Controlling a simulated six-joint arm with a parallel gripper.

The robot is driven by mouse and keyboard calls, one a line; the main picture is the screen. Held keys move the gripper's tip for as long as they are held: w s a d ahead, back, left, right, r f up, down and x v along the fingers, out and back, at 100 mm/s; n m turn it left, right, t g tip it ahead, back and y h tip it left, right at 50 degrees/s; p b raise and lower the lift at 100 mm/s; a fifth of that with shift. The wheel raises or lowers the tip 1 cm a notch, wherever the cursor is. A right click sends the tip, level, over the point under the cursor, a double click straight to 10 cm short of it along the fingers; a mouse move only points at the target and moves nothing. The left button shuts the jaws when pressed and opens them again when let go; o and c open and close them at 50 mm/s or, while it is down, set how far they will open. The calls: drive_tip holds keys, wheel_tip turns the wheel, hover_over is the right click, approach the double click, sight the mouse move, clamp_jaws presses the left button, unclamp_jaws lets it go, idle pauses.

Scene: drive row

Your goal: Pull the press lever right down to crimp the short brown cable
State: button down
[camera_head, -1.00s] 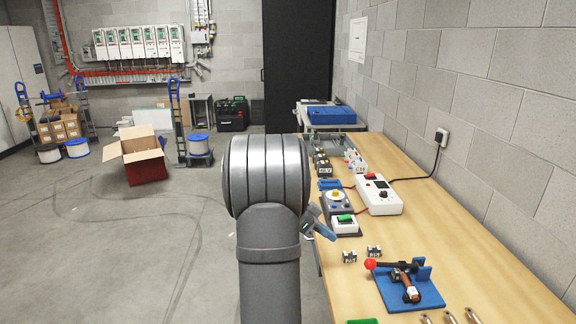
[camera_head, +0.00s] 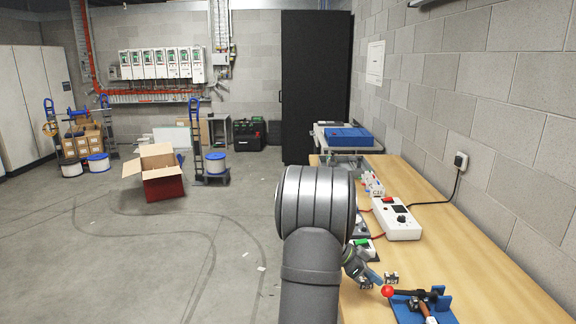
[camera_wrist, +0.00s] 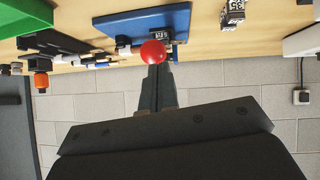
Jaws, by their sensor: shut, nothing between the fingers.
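The press has a blue base (camera_head: 408,313) near the front of the bench, cut off by the lower edge in the head view. Its black lever (camera_head: 405,293) ends in a red ball knob (camera_head: 387,291) at the left. A brown piece (camera_head: 425,308), seemingly the short cable, lies in the press, partly hidden. My gripper (camera_head: 375,280) is shut and empty, with its tips close beside the knob. In the wrist view the shut fingers (camera_wrist: 156,80) point at the red knob (camera_wrist: 152,52), in front of the blue base (camera_wrist: 150,22). I cannot tell whether they touch it.
A white control box (camera_head: 398,219) with a cord to the wall socket (camera_head: 460,160) stands farther back. A small metal block (camera_head: 391,278) sits just behind the knob. The block wall bounds the bench (camera_head: 480,262) on the right, with clear wood between.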

sight(396, 292)
drive_tip(key=c, duration=1.1)
unclamp_jaws()
drive_tip(key=shift+o, duration=0.2)
drive_tip(key=a+f+n+h, duration=0.1)
drive_tip(key=n, duration=0.4)
drive_tip(key=a+f+n+h, duration=0.1)
drive_tip(key=a+n, duration=0.1)
drive_tip(key=n, duration=0.2)
drive_tip(key=s+a+f+n+g+h, duration=0.1)
drive_tip(key=n, duration=0.4)
drive_tip(key=shift+a+n, duration=0.15)
drive_tip(key=shift+n, duration=0.15)
drive_tip(key=a+f+n+t+h, duration=0.2)
drive_tip(key=a+n+h, duration=0.35)
drive_tip(key=n, duration=1.25)
drive_tip(key=shift+y, duration=0.35)
drive_tip(key=d, duration=1.6)
drive_tip(key=shift+s+d+r, duration=0.15)
drive_tip(key=shift+s+d, duration=0.05)
drive_tip(key=shift+d, duration=0.1)
